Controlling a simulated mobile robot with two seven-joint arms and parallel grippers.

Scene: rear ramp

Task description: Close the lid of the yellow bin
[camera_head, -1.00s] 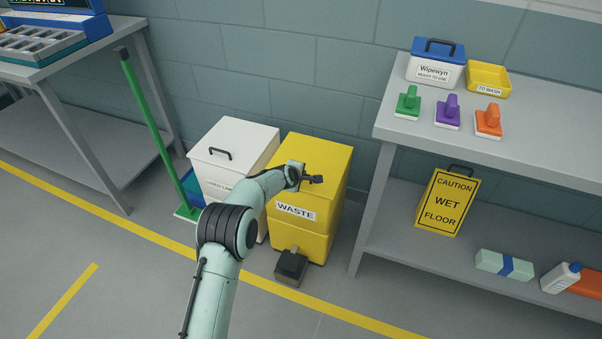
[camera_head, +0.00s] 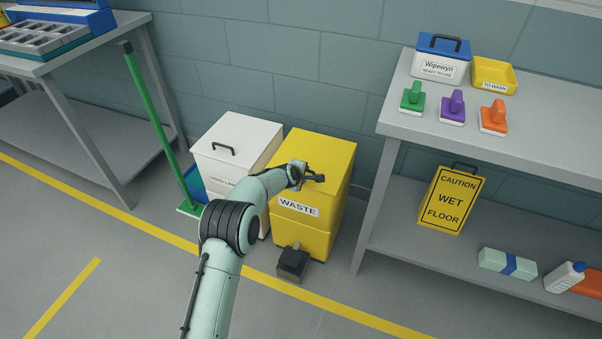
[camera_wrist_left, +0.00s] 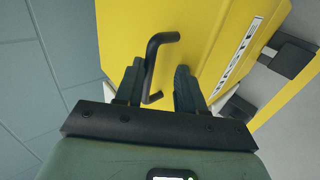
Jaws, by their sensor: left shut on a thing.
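The yellow bin (camera_head: 306,237) with a WASTE label stands on the floor beside a white bin. Its yellow lid (camera_head: 322,150) looks down on the bin, with no gap visible from here; my arm hides part of the front. My left gripper (camera_head: 316,178) is at the lid's front part. In the left wrist view, the lid's black handle (camera_wrist_left: 152,68) is between the fingers of my left gripper (camera_wrist_left: 160,88), which is shut on it. A dark pedal (camera_head: 292,262) juts out at the bin's foot. My right gripper is not in view.
The white bin (camera_head: 233,145) stands close on the left, with a green-handled floor tool (camera_head: 158,125) beyond it. A grey shelf table (camera_head: 540,135) is close on the right, with a wet-floor sign (camera_head: 452,200) on its lower shelf. The floor in front is clear.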

